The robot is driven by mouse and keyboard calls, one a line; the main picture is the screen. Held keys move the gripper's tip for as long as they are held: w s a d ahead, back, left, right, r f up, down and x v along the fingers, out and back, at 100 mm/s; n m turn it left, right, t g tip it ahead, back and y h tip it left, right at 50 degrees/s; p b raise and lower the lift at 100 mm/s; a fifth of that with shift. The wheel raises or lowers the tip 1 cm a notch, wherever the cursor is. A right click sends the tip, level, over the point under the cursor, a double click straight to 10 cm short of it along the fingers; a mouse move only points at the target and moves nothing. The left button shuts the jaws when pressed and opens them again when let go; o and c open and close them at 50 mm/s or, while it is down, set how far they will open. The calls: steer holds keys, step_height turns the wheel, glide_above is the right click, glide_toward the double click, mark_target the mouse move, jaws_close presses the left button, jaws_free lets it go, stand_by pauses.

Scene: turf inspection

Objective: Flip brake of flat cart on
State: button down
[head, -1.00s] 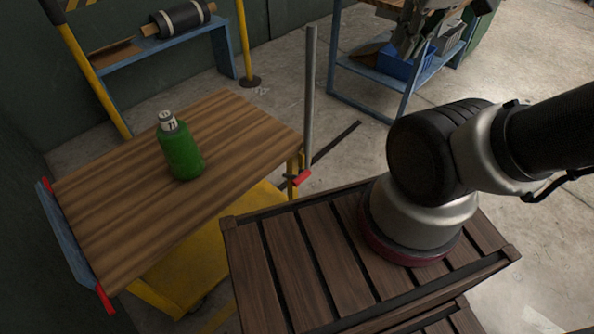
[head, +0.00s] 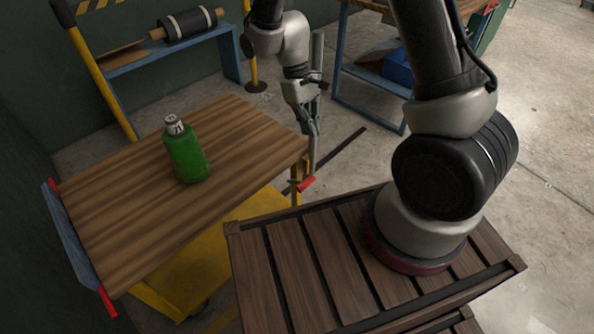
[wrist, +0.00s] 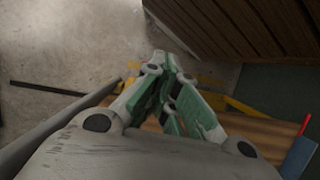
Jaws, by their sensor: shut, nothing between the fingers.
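The flat cart (head: 110,220) has a striped wooden top and a yellow lower frame, and stands at the left in the head view. Its wooden top also shows low in the wrist view (wrist: 262,133). A short red lever (head: 307,185) sticks out beside the yellow post at its right corner; I cannot tell surely whether it is the brake. My gripper (head: 314,148) is shut and empty, pointing down above that lever beside the cart's corner. In the head view a gap shows between fingertips and lever. In the wrist view my fingers hide what lies below them.
A green bottle (head: 186,152) stands on the cart top. A grey upright pole (head: 318,75) is close behind my gripper, with a dark bar (head: 345,147) low beside it. A slatted brown crate (head: 295,265) stands in front. Open concrete floor lies at the right.

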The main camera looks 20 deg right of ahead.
glide_above(297, 182)
steer(key=w, duration=0.2)
step_height(297, 182, down, 9)
steer(key=shift+n+t+y, duration=0.3)
steer(key=shift+n+t, duration=0.1)
steer(key=shift+t, duration=0.4)
steer(key=w+a, duration=0.2)
steer(key=w, duration=0.1)
steer(key=shift+w+a+r, duration=0.15)
steer(key=shift+r, duration=0.05)
steer(key=shift+f, duration=0.1)
steer(key=f, duration=0.3)
steer(key=s+f, duration=0.1)
steer(key=f, duration=0.2)
steer(key=s+d+f, duration=0.1)
steer(key=f, duration=0.3)
steer(key=shift+d, duration=0.1)
steer(key=shift+s+d+f, duration=0.45)
steer(key=shift+s+f, duration=0.2)
steer(key=shift+s, duration=0.2)
steer(key=shift+s+d+f, duration=0.25)
steer(key=shift+s+f, duration=0.05)
steer(key=shift+s, duration=0.1)
